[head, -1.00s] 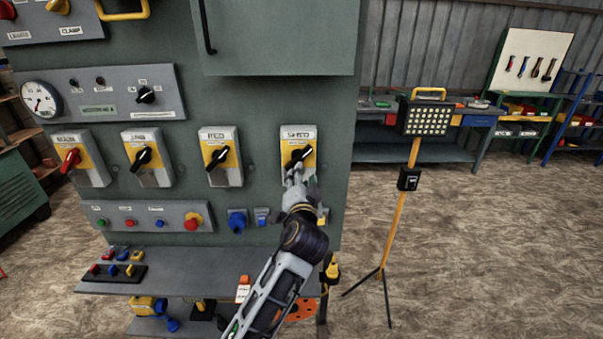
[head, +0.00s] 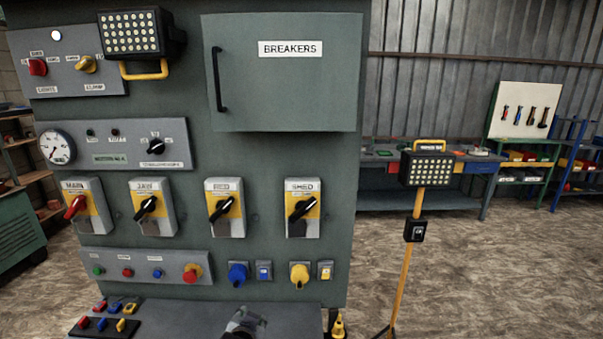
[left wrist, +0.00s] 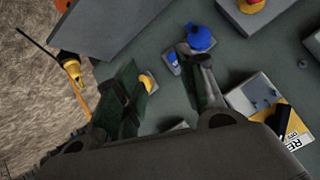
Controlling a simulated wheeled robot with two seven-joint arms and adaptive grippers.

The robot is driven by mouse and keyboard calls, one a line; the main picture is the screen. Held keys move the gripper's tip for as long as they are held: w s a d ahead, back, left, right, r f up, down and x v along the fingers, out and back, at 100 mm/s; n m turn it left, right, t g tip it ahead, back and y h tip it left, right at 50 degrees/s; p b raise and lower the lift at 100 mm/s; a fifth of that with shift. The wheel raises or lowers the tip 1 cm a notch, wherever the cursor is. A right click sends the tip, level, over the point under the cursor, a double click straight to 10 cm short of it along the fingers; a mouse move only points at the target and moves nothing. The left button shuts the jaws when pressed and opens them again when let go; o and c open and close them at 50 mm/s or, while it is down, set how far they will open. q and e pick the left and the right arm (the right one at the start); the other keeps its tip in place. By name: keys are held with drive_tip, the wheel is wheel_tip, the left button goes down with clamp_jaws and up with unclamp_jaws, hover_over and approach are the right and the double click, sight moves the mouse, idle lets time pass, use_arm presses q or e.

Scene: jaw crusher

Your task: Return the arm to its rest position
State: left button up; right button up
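My left gripper (left wrist: 160,62) shows in the left wrist view with its two fingers spread apart and nothing between them. In the head view only a small part of it (head: 245,322) shows at the bottom edge, over the shelf and apart from the panel switches. The switch labelled SHED (head: 303,208) has its black handle tilted, upper end to the right. The BED or RED switch (head: 224,208), the JAW switch (head: 151,207) and the red-handled MAIN switch (head: 82,207) stand left of it. My right gripper is not in view.
The green cabinet carries a BREAKERS door (head: 285,90), a blue socket (head: 238,273) and a yellow socket (head: 300,275). The shelf (head: 190,315) juts out below with small coloured items at its left. A lamp stand (head: 405,260) is at right, with open floor around it.

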use_arm(q)
drive_tip(key=s+a+f+n+g, duration=0.1)
drive_tip(key=s+a+f+g, duration=0.15)
drive_tip(key=s, duration=0.45)
drive_tip(key=s+a+f+g+h, duration=0.1)
drive_tip(key=s+a+f+g, duration=0.2)
drive_tip(key=s, duration=0.4)
drive_tip(key=s+a+f+n+g, duration=0.1)
drive_tip(key=s+a+f, duration=0.25)
drive_tip(key=s, duration=0.35)
drive_tip(key=s+f+g, duration=0.2)
drive_tip(key=s+f, duration=0.1)
drive_tip(key=f, duration=3.2)
drive_tip(key=s+a+f+b, duration=0.1)
drive_tip(key=s+a+f, duration=0.1)
drive_tip(key=s+f, duration=0.8)
drive_tip(key=s+a+f, duration=0.1)
drive_tip(key=s+f, duration=0.9)
drive_tip(key=s, duration=0.2)
drive_tip(key=shift+s+a+g+b, duration=0.25)
drive_tip(key=shift+a+g+b, duration=0.1)
drive_tip(key=shift+g, duration=0.1)
